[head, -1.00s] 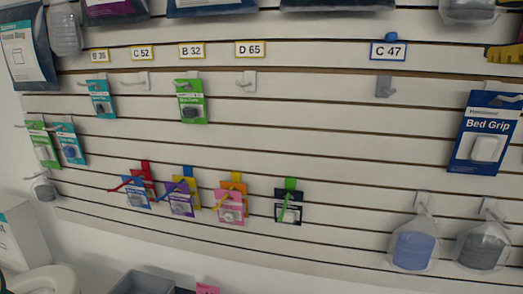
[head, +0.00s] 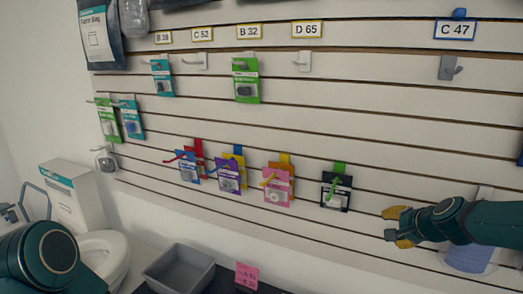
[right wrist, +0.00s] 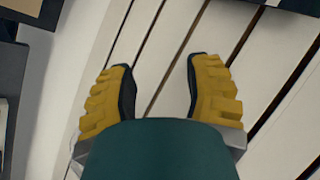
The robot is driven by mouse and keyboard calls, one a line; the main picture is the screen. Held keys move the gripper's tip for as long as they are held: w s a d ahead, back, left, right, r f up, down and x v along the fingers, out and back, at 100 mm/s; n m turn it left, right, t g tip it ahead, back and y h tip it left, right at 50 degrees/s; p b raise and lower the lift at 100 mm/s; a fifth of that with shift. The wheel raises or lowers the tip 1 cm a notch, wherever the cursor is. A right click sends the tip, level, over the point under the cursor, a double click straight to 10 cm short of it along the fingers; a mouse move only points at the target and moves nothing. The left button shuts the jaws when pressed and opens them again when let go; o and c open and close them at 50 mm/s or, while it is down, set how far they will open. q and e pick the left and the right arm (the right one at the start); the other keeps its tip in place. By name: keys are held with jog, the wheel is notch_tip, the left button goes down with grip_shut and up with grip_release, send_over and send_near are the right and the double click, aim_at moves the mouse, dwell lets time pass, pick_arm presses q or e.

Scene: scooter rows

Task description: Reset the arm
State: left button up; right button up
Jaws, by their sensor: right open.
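My right gripper (head: 399,227) comes in from the right in the head view, with yellow fingers. It is open and empty in front of the lower slatwall, right of the black card pack on the green hook (head: 336,189). In the right wrist view its fingers (right wrist: 160,76) stand apart with only slatwall panel between them. My left arm shows as a dark teal link at the lower left of the head view. I cannot see its gripper.
The slatwall (head: 390,120) carries hooks with small packs, such as a purple pack (head: 228,176) and a pink pack (head: 278,188). A grey bin (head: 180,270) stands below, beside a pink note (head: 246,276). A toilet (head: 105,250) is at the left.

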jog(key=s+a+f+n+g+y+b, duration=0.1)
jog(key=a+f+n, duration=0.1)
jog(key=a+f, duration=0.45)
jog(key=s+a+f+n+g+b, duration=0.1)
jog(key=a+f+n+g, duration=0.15)
jog(key=f, duration=0.75)
jog(key=s+a+f+n+g+y+b, duration=0.1)
jog(key=s+a+f+n, duration=0.3)
jog(key=s+a+f, duration=0.5)
jog(key=s+a+f+n+g+y+b, duration=0.1)
jog(key=s+a+f+n+g+b, duration=0.1)
jog(key=s+a+f, duration=0.7)
notch_tip(320, 180, down, 7)
jog(key=shift+s+a+r+n+g, duration=0.2)
jog(key=shift+s+n+g, duration=0.45)
jog(key=shift+n, duration=0.2)
